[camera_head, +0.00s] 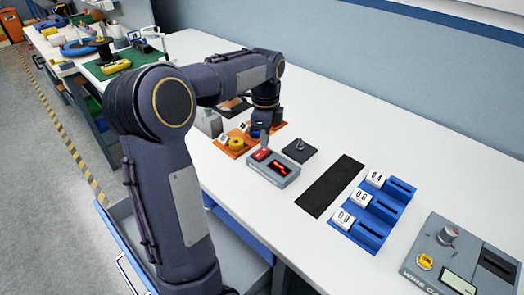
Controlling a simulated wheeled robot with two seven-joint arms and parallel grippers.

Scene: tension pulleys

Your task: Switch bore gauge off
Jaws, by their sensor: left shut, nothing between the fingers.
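A small grey box with a red switch and a red-lit display, which looks like the bore gauge (287,177), sits on the white table near the middle. Its red switch (261,154) is at the left end of its top. My left gripper (264,148) points down right at the red switch, shut and empty. Its fingertips look to be at or just above the switch; I cannot tell whether they touch. The display (278,169) shows red. My right gripper is not in view.
A dark square pad with a small metal part (299,150) lies behind the gauge. An orange tray (236,143) with round parts is to the left. A black mat (333,187), a blue numbered rack (372,212) and a grey device (462,258) are to the right.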

